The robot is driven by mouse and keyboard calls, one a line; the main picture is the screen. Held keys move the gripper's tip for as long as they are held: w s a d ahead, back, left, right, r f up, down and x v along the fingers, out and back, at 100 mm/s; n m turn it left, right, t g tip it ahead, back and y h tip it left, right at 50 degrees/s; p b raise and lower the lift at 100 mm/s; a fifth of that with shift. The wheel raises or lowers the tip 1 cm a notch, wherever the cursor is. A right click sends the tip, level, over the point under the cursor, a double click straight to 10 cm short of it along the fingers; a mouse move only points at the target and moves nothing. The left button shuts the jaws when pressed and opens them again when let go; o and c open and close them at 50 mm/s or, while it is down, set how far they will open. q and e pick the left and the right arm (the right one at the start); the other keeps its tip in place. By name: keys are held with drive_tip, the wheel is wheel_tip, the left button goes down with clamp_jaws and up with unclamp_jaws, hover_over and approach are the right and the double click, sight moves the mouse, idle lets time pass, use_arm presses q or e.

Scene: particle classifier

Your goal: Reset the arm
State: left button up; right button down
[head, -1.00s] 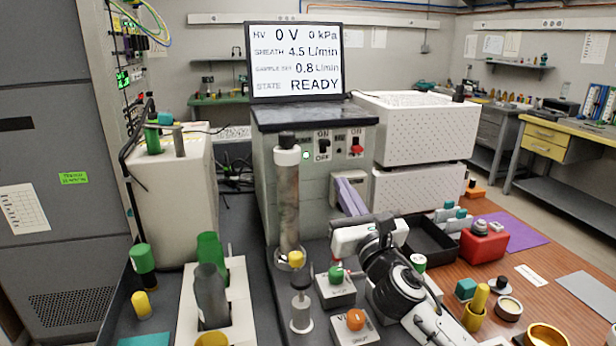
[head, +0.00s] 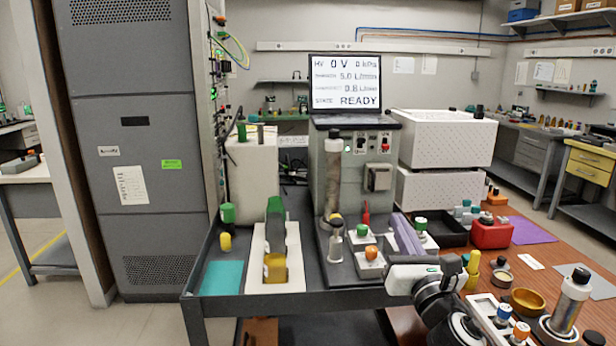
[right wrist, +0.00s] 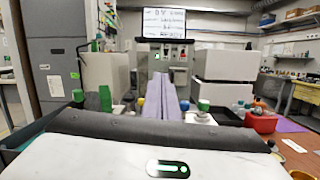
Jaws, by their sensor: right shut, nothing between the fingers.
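My right gripper (head: 400,219) is in the lower right of the head view, its lavender fingers together and empty. They point away from me, over the right edge of the cart near the two knob boxes. The shut fingers also stand in the middle of the right wrist view (right wrist: 166,78). The grey classifier (head: 347,180) stands behind, with a switch panel, a lit green lamp and a tall metal column (head: 332,180) at its left. Its screen (head: 345,84) reads 0 V, 0 kPa, sheath 5.0 and READY. My left gripper is not in view.
A green knob (head: 361,230) and an orange knob (head: 371,252) sit on boxes on the cart. A white holder (head: 258,244) with bottles and a teal mat (head: 222,278) are to the left. The wooden table (head: 549,257) at right holds a red container (head: 491,234) and several small parts.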

drive_tip(key=s+f+m+g, duration=0.2)
drive_tip(key=s+f+m, duration=0.25)
drive_tip(key=f, duration=0.45)
drive_tip(key=s+a+f+m+g, duration=0.1)
drive_tip(key=s+f+m+g, duration=0.1)
drive_tip(key=s+f+m, duration=0.5)
drive_tip(key=s+f+m+g, duration=0.1)
drive_tip(key=f+m+g, duration=0.3)
drive_tip(key=f, duration=0.8)
drive_tip(key=s+f+m+g, duration=0.2)
drive_tip(key=s+f+m, duration=0.5)
drive_tip(key=s, duration=0.5)
drive_tip(key=s+f+m+g, duration=0.1)
drive_tip(key=s+f+m, duration=0.6)
drive_tip(key=s+m, duration=0.4)
drive_tip(key=shift+s+a+f+g+y, duration=0.3)
drive_tip(key=shift+s+f+g, duration=0.1)
drive_tip(key=shift+s, duration=0.25)
